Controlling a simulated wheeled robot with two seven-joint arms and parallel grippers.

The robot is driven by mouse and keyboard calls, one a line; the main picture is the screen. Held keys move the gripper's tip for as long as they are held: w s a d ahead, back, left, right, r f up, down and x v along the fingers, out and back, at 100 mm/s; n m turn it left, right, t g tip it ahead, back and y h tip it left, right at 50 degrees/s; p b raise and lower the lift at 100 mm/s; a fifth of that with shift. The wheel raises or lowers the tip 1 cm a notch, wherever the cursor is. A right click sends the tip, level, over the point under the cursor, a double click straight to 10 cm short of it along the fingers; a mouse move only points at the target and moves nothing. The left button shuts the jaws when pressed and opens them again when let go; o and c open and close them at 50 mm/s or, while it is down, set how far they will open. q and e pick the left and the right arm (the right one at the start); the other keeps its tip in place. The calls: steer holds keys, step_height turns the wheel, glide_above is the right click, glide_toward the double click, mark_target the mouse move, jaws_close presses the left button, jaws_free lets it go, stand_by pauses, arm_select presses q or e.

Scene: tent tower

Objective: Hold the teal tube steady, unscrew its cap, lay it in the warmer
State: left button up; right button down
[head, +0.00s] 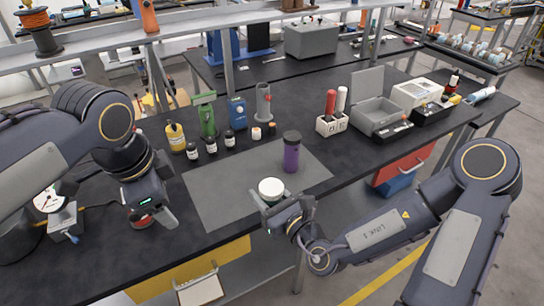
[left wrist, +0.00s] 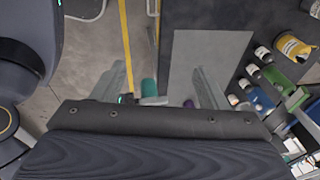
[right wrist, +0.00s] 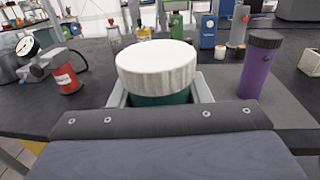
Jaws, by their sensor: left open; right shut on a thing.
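The teal tube stands upright in my right gripper (head: 277,204), which is shut on it. Its ribbed white cap (head: 271,187) is on top. The right wrist view shows the cap (right wrist: 157,66) large, with a strip of teal body (right wrist: 160,98) below it. The tube is at the near edge of the grey mat. My left gripper (head: 154,216) is open and empty, left of the tube and apart from it. In the left wrist view the tube (left wrist: 148,87) shows beyond the open left fingers (left wrist: 163,88). A grey box with raised lid (head: 377,115), possibly the warmer, stands at the back right.
A purple tube with a dark cap (head: 291,155) stands on the grey mat (head: 215,195), just behind the teal tube. Small bottles, a yellow bottle (head: 175,138) and a white rack with red and white handles (head: 331,125) line the back. The mat's left part is clear.

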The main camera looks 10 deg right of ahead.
arm_select(q)
steer(key=w+d+r+m, duration=0.1)
steer(key=w+d+m, duration=0.2)
steer(key=d, duration=0.2)
steer(key=w+d+r+m, duration=0.1)
steer(key=w+d+m, duration=0.1)
steer(key=d+m, duration=0.3)
steer(key=m+g+y, duration=0.1)
steer(key=m+g, duration=0.1)
steer(key=m, duration=0.3)
glide_above(272, 187)
steer(key=f, duration=0.2)
steer(key=shift+a+f, duration=0.25)
steer(key=shift+f, duration=0.05)
steer(key=shift+d+f, duration=0.2)
steer(key=shift+d, duration=0.05)
steer(key=shift+f, duration=3.95)
steer(key=c, duration=1)
steer(key=n, duration=0.7)
steer(key=shift+w, duration=0.1)
